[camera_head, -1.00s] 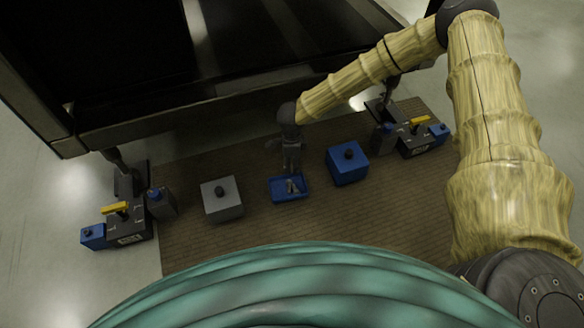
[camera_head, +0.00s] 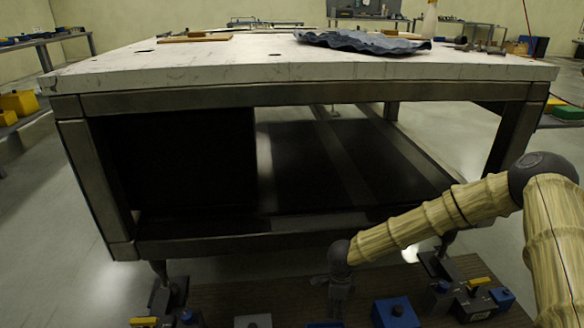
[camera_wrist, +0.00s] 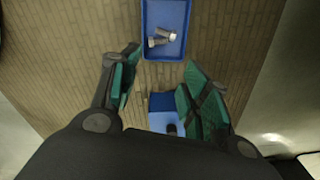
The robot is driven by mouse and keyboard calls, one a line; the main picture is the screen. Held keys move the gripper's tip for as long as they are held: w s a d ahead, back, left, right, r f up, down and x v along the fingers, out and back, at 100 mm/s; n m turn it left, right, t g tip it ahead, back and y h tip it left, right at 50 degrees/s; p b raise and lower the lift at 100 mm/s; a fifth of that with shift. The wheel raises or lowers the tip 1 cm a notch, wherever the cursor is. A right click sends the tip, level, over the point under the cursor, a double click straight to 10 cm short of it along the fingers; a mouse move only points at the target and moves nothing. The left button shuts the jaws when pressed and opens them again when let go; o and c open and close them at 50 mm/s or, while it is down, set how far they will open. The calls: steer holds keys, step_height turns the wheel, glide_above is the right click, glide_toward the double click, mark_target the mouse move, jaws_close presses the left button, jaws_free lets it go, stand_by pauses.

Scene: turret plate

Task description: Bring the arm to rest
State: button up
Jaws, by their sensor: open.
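My gripper (camera_head: 338,300) hangs over the wooden mat, low in front of the big table in the head view. In the wrist view its two green-padded fingers (camera_wrist: 163,88) stand wide apart with nothing held between them. A blue tray (camera_wrist: 165,14) with metal bolts (camera_wrist: 162,38) in it lies beyond the fingertips. A blue box (camera_wrist: 160,103) with a dark knob shows below, between the fingers and apart from them. My arm reaches in from the right, bent at the elbow.
The big table (camera_head: 300,72) fills the middle, with a crumpled blue cloth (camera_head: 362,41) on top. A grey block (camera_head: 253,321) and a blue box (camera_head: 396,313) stand on the mat (camera_head: 240,294). Dark fixtures with yellow handles (camera_head: 150,322) stand near the table's legs.

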steer(key=s+f+n+t, duration=0.1)
steer(key=s+f+n, duration=0.55)
steer(key=s, duration=0.65)
steer(key=s+f+n+t, duration=0.1)
steer(key=s+f+n, duration=0.2)
steer(key=s+n, duration=0.75)
steer(key=s+d+r+n+g, duration=0.1)
steer(key=s+n, duration=0.1)
steer(key=s, duration=0.4)
steer(key=s+d+r+n+g, duration=0.1)
steer(key=s+d+r+n, duration=0.1)
steer(key=s, duration=0.4)
step_height(320, 180, up, 38)
steer(key=p, duration=3.8)
steer(key=shift+s, duration=0.35)
